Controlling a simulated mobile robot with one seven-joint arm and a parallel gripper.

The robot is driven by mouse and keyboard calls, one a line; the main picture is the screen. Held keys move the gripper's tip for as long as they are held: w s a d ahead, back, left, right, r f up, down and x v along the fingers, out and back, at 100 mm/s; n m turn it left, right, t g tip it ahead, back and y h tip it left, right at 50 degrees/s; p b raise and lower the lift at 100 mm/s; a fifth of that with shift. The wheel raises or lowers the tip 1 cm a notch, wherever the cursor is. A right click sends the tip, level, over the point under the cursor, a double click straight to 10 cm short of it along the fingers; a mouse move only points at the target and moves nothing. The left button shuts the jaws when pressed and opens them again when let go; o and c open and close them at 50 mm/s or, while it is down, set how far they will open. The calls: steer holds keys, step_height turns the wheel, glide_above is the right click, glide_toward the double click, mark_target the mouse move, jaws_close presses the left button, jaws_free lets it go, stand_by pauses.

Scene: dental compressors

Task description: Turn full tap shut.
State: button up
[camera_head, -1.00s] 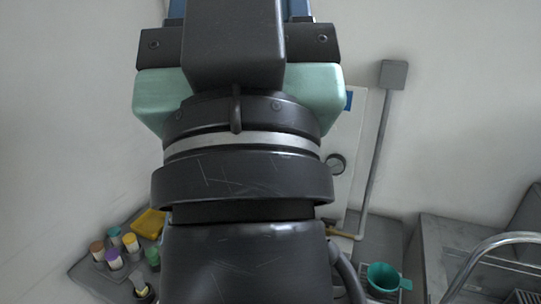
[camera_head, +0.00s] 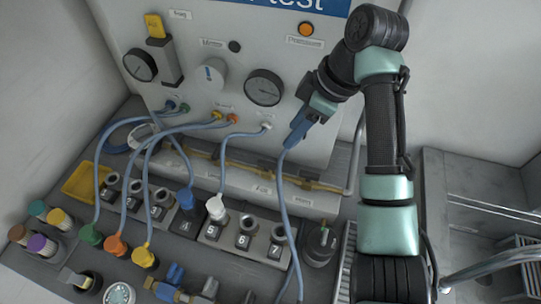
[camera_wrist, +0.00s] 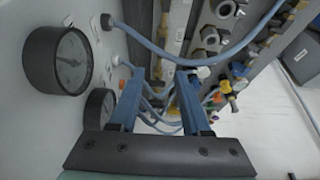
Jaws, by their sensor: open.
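A yellow-brass pipe (camera_head: 240,172) runs along the foot of the white panel (camera_head: 205,45). Small labels sit below it; the middle one (camera_head: 263,188) seems to read "Full", though the print is tiny. I cannot clearly make out a tap handle there. My gripper (camera_head: 293,138) is in front of the panel's lower right, above the pipe's right part, apart from the pipe as far as I can tell. In the wrist view my gripper (camera_wrist: 160,72) shows two blue fingers spread apart, with nothing seen held. A blue hose (camera_wrist: 165,52) passes beyond the fingertips.
Two gauges (camera_head: 264,87) (camera_head: 140,65) and a white knob (camera_head: 209,75) are on the panel. Coloured-cap jars (camera_head: 42,245) and a yellow tray (camera_head: 88,180) stand left. A sink (camera_head: 490,190) is at right.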

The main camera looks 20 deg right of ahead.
mark_target(268, 163)
steer(key=x, duration=1.2)
steer(key=shift+s+a+f, duration=0.15)
steer(key=shift+f, duration=0.2)
jaws_close()
